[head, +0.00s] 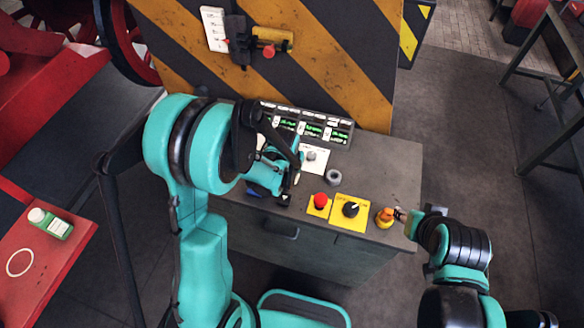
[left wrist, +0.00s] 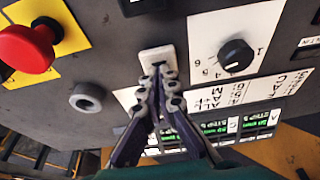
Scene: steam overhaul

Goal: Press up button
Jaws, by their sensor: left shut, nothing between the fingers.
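In the left wrist view a small pale rectangular button or switch (left wrist: 152,54) sits on the grey panel. I cannot read an up mark on it. My left gripper (left wrist: 162,72) is shut and empty, its fingertips at this pale piece; whether they press it I cannot tell. In the head view my left gripper (head: 290,182) is low over the console (head: 385,165) and hides that part of the panel. My right gripper (head: 402,214) is beside an orange knob (head: 384,217) at the console's right edge; its fingers are too small to read.
A red mushroom button (head: 320,200), a grey ring (head: 333,177) and a black knob on yellow (head: 351,209) are close by. A numbered black dial (left wrist: 235,55) is right of the fingertips in the wrist view. Green displays (head: 312,130) line the console's back.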

